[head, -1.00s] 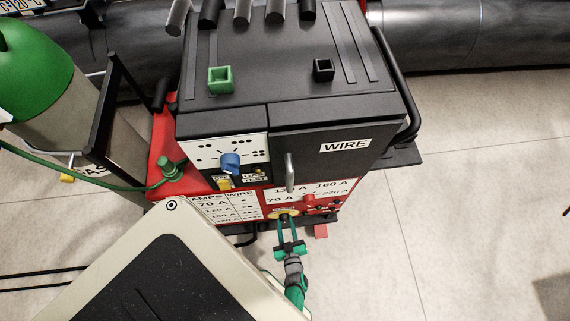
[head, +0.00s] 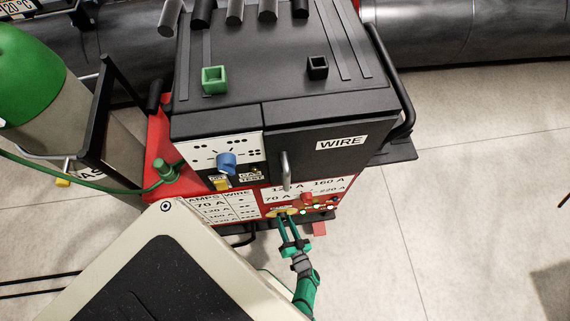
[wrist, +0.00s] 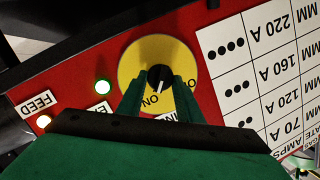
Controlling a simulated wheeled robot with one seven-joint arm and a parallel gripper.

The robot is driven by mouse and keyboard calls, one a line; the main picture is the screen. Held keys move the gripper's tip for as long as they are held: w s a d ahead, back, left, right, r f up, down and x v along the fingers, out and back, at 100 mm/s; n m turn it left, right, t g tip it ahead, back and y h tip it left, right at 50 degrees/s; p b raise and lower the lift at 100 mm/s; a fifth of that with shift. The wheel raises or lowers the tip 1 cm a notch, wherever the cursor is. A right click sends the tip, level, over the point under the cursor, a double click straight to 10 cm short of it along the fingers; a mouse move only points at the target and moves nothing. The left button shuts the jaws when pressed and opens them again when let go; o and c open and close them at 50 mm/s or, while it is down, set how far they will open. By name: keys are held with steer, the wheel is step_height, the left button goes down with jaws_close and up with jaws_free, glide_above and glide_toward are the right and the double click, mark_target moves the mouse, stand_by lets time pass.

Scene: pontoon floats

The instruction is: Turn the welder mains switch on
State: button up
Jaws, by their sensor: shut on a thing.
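The mains switch is a black knob (wrist: 159,78) with a white pointer line, on a round yellow plate (wrist: 135,62) in the red front panel. In the wrist view, the pointer points down, close to the upside-down ON label; a second label to its right is partly hidden. The yellow plate also shows small in the head view, low on the red front of the welder (head: 330,165). My gripper (wrist: 159,88) has its green fingers on either side of the knob, shut on it. In the head view my gripper (head: 288,222) reaches the panel from below.
A red knob (head: 307,197) sits just above right. A green-topped gas cylinder (head: 38,75) stands at left, with a hose.

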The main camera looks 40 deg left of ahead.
steer(key=shift+m, duration=0.4)
stand_by(0.4)
steer(key=o, duration=1)
steer(key=shift+o, duration=0.2)
steer(key=shift+d, duration=0.1)
steer(key=v, duration=1)
steer(key=shift+d, duration=0.35)
